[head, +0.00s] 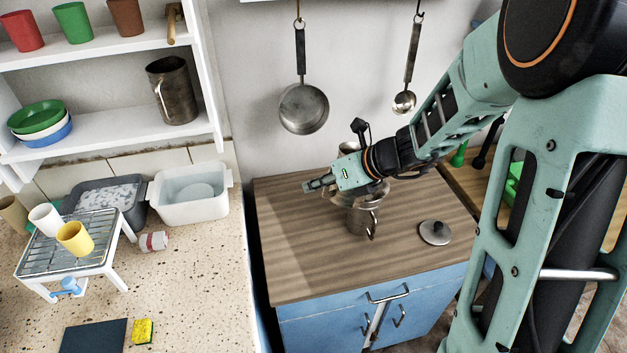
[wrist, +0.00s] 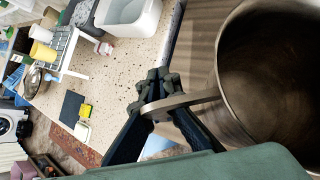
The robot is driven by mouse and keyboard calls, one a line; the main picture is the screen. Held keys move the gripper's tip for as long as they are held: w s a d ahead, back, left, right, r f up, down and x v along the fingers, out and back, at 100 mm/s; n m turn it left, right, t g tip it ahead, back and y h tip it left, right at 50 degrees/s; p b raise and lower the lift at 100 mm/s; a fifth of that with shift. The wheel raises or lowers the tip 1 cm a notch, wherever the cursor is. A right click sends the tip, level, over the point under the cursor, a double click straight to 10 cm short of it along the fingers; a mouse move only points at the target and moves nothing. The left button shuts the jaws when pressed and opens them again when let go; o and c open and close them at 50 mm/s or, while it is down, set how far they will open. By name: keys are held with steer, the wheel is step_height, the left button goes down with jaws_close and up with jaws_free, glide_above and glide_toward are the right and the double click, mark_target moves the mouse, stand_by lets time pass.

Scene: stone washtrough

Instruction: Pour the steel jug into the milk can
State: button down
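The steel jug (wrist: 275,75) fills the right of the wrist view, its mouth toward the camera. Its inside is dark and I cannot tell what it holds. My gripper (wrist: 158,85) is shut on the jug's handle. In the head view my gripper (head: 318,184) is above the wooden cabinet top, pointing left, and mostly hides the jug. The milk can (head: 357,221), grey metal with a side handle, stands upright on that top just below my gripper. Its upper part is partly covered, so I cannot tell the gap to the jug.
A round lid (head: 435,233) lies on the cabinet top (head: 300,265), right of the can. A pan (head: 303,108) and a ladle (head: 404,102) hang on the wall behind. A dark metal jug (head: 172,91) stands on the shelf. The speckled counter (head: 200,270) is at left.

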steer(key=shift+w+d+f+n+t+h+b, duration=0.25)
steer(key=shift+f+b, duration=0.35)
steer(key=shift+b, duration=0.75)
steer(key=shift+w+d+f+n+t+h+b, duration=0.15)
steer(key=shift+f+t+h+b, duration=0.35)
steer(key=shift+b, duration=0.8)
steer(key=shift+w+d+f+n+t+h+b, duration=0.15)
steer(key=shift+f+n+h+b, duration=0.15)
steer(key=shift+f+b, duration=0.75)
steer(key=shift+r, duration=0.4)
